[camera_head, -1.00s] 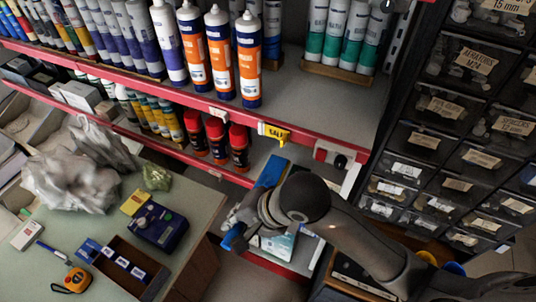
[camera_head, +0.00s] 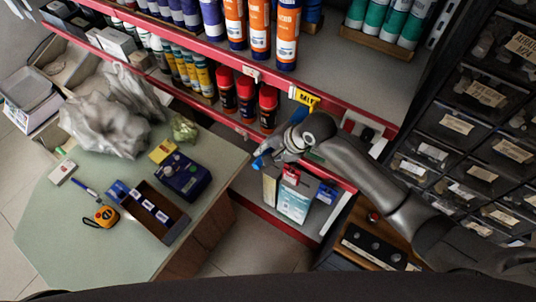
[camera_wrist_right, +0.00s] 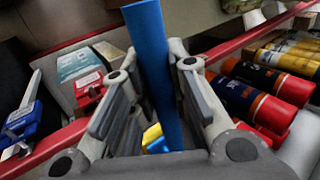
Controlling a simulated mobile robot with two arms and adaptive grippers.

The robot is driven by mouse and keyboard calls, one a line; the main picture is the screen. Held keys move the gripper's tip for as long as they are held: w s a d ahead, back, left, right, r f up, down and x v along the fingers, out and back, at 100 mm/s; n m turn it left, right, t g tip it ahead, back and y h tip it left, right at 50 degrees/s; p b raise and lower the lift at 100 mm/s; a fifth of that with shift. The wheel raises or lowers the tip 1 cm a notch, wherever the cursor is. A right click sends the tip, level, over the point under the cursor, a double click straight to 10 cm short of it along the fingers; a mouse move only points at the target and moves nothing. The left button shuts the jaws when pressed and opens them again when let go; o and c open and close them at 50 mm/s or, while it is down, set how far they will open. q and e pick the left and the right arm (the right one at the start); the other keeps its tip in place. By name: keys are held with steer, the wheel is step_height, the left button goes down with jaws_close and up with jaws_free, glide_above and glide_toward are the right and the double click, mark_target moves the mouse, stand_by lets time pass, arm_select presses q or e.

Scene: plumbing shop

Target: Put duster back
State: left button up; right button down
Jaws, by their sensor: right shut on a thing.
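My right gripper (camera_head: 272,152) is shut on a blue stick, which I take to be the duster's handle (camera_wrist_right: 152,40); it runs between the two fingers in the right wrist view. In the head view only a short blue end of the duster (camera_head: 260,162) shows beside the gripper, in front of the red shelf edge. The duster's head is not clearly visible in either view. My left gripper is not in view.
Red-edged shelves (camera_head: 345,108) hold tubes and spray cans (camera_head: 267,108). A box (camera_head: 294,200) and red and blue items stand on the lower shelf. A green table (camera_head: 60,225) with a plastic bag (camera_head: 105,125) is at left. Dark drawers (camera_head: 490,100) stand at right.

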steer(key=f, duration=0.2)
steer(key=f+p, duration=0.1)
steer(key=shift+w+f, duration=0.25)
steer(key=shift+f, duration=0.05)
steer(key=c, duration=1.4)
jaws_free()
steer(key=shift+f, duration=0.1)
steer(key=shift+o, duration=0.2)
steer(key=v, duration=1.2)
steer(key=shift+b, duration=0.4)
